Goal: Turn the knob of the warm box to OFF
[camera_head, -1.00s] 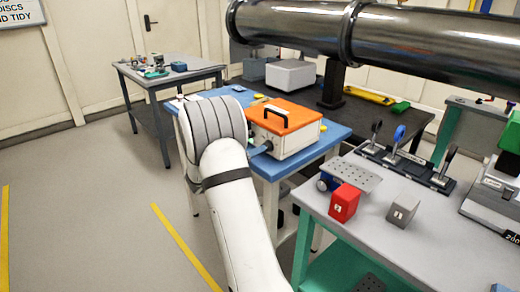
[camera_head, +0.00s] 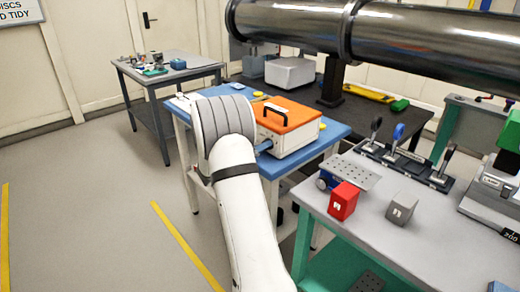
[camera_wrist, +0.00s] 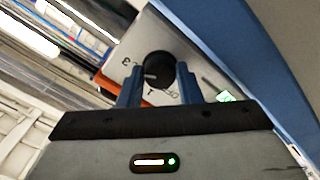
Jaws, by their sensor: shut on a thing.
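The warm box (camera_head: 301,141) is a white box with an orange lid and black handle on the blue table. My gripper (camera_wrist: 159,68) is at the box's near-left face in the wrist view, its two blue fingers on either side of a round black knob (camera_wrist: 157,64) and shut on it. The knob's pale mark points to the lower left. A "3" shows to its left, a "1" below it, and small lettering, probably OFF, at the lower right. In the head view my arm hides the knob, and only a bit of blue finger shows beside the box.
A small green-lit display (camera_wrist: 226,96) is right of the knob. The grey bench (camera_head: 440,235) at the right holds a red block (camera_head: 343,201), a grey block (camera_head: 402,209) and a lever rack. A large metal pipe (camera_head: 440,50) crosses above. The floor at left is clear.

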